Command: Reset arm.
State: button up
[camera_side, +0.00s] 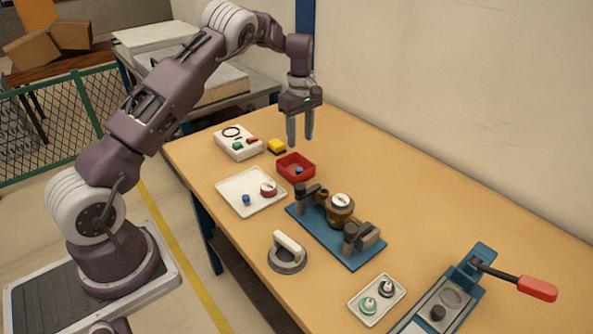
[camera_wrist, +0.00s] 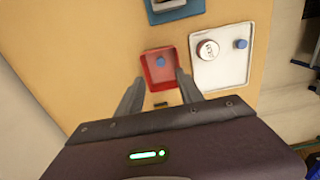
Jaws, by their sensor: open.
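My gripper (camera_side: 300,138) hangs from my raised arm above the far part of the table, its fingers pointing down. The fingers are apart with nothing between them. In the wrist view my gripper (camera_wrist: 160,85) shows with its two fingers spread on either side of the red bin's near edge, as seen from above. The red bin (camera_side: 309,171) stands on the table below and holds a small blue piece (camera_side: 299,170). The bin also shows in the wrist view (camera_wrist: 149,78), with the blue piece (camera_wrist: 160,62) inside.
A white tray (camera_side: 236,202) holds a blue piece and a red-rimmed round part. A white box (camera_side: 232,149) and yellow block (camera_side: 277,146) stand near the bin. A blue fixture (camera_side: 365,250), handled disc (camera_side: 288,262), small tray (camera_side: 362,311) and red-handled press (camera_side: 537,288) stand nearer.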

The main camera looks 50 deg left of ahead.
jog(key=shift+r, duration=0.15)
jog(key=s+d+r+m+t, duration=0.1)
jog(key=s+d+r+m, duration=0.3)
jog(key=r, duration=0.3)
jog(key=s+d+r+m+t, duration=0.1)
jog(key=s+d+r, duration=0.35)
jog(key=r, duration=0.25)
jog(key=s+d+r+m+t, duration=0.1)
jog(key=s+d+r+m, duration=0.3)
jog(key=r, duration=0.3)
jog(key=s+d+m+t, duration=0.1)
jog(key=s+d+m, duration=0.2)
jog(key=s, duration=0.8)
jog(key=s+d+f+m+t, duration=0.1)
jog(key=s+d+m, duration=0.3)
jog(key=s, duration=0.8)
jog(key=shift+s+d+f+m+t, duration=0.2)
jog(key=shift+m+t, duration=0.1)
jog(key=shift+m, duration=0.7)
